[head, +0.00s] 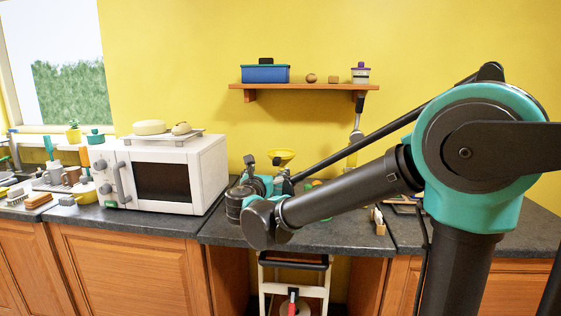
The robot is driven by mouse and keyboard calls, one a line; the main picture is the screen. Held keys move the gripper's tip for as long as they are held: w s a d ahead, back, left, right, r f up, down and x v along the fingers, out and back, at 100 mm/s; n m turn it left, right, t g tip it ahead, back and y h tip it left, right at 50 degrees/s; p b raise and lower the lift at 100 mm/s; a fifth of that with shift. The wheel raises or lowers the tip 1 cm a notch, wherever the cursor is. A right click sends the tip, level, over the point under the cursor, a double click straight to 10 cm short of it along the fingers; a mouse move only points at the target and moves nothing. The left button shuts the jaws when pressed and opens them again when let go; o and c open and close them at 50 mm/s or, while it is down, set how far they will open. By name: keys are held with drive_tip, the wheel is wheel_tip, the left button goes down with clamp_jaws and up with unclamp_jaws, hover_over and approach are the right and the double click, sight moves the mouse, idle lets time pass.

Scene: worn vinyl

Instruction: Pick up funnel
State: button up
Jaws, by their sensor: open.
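A yellow funnel (281,154) shows in the head view on the counter's back part, near the wall. Its wide rim faces up, and its lower part is hidden behind my gripper and arm. My gripper (264,172) is open, in front of the funnel and slightly to its left in the picture. Whether the gripper touches the funnel cannot be told from this view.
A white microwave (165,172) stands close to the left of my gripper, with a tray of round items on top. A wall shelf (300,87) hangs above. Small items lie right of the arm, partly hidden. A step stool (294,285) stands below the counter.

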sight(278, 159)
drive_tip(key=w, duration=0.4)
drive_tip(key=w+d, duration=0.1)
drive_tip(key=w, duration=0.7)
drive_tip(key=shift+w+d+f, duration=0.1)
drive_tip(key=shift+w+d, duration=0.15)
drive_tip(key=shift+d, duration=0.05)
drive_tip(key=shift+c, duration=0.4)
drive_tip(key=c, duration=1.1)
